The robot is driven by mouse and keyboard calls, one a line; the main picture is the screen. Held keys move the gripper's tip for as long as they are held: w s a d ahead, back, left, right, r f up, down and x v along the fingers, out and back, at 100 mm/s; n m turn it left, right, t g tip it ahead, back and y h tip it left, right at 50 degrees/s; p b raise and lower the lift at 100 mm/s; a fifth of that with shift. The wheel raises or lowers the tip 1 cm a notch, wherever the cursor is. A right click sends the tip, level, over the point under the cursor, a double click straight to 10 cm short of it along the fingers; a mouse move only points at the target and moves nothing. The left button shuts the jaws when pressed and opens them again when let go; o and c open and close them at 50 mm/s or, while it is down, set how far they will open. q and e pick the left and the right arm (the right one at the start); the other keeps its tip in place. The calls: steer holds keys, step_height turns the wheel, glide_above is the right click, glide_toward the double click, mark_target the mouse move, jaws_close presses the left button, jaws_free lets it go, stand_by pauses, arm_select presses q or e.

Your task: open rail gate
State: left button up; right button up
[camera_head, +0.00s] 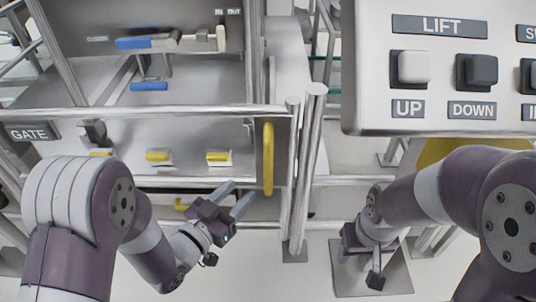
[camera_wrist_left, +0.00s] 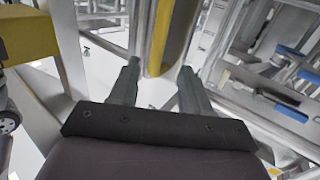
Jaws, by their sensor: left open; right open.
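The rail gate is a metal frame with a long horizontal top rail (camera_head: 160,113) in the head view. A vertical yellow handle (camera_head: 268,160) stands at its right end, beside two upright posts (camera_head: 306,170). My left gripper (camera_head: 240,194) is open and empty, just left of and below the handle's lower end. In the left wrist view its fingers (camera_wrist_left: 160,69) are spread, with a yellow upright bar (camera_wrist_left: 178,38) and a metal post beyond them. They look apart from it. My right gripper (camera_head: 374,278) points down at the lower right, away from the gate; its fingers are small.
A "GATE" label (camera_head: 30,133) is at the left. A control panel (camera_head: 440,70) with lift buttons fills the upper right. Behind the rail is a machine with a blue-handled lever (camera_head: 135,43) and yellow blocks (camera_head: 158,157). Light floor shows between the arms.

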mark_target(266, 163)
arm_select(q)
steer(key=b+x, duration=0.1)
steer(key=x, duration=0.2)
steer(key=b+x, duration=0.2)
steer(key=x, duration=0.2)
steer(key=b+x, duration=0.1)
steer(key=x, duration=0.3)
steer(key=shift+w+d+r, duration=0.15)
steer(key=shift+r, duration=0.2)
steer(key=shift+w+d+r+b, duration=0.15)
steer(key=shift+w+d+b, duration=0.2)
steer(key=shift+w, duration=0.15)
jaws_close()
steer(key=shift+s, duration=0.1)
